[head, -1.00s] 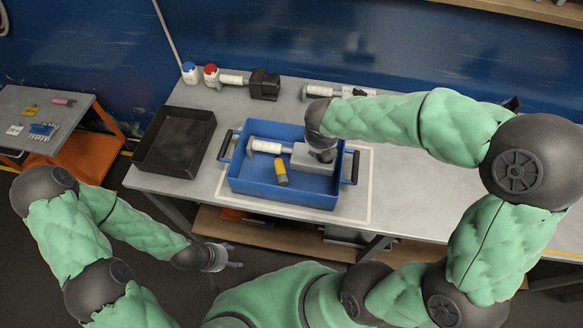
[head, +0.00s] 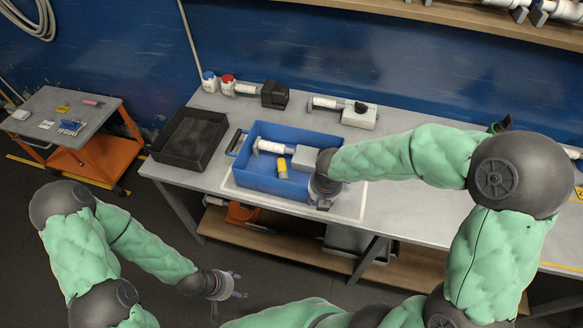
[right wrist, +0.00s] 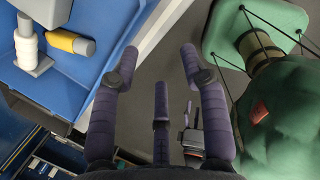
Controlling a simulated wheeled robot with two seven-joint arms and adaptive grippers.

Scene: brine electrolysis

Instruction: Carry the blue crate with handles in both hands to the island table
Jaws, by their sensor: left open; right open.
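The blue crate (head: 262,178) stands on the bench inside a pale outlined area. My left gripper (head: 236,285) is open and empty, low in front of the bench, well away from the crate.
A black tray (head: 190,138) is left of the crate. Another device (head: 345,112) is at the back. An orange cart (head: 100,150) stands at left.

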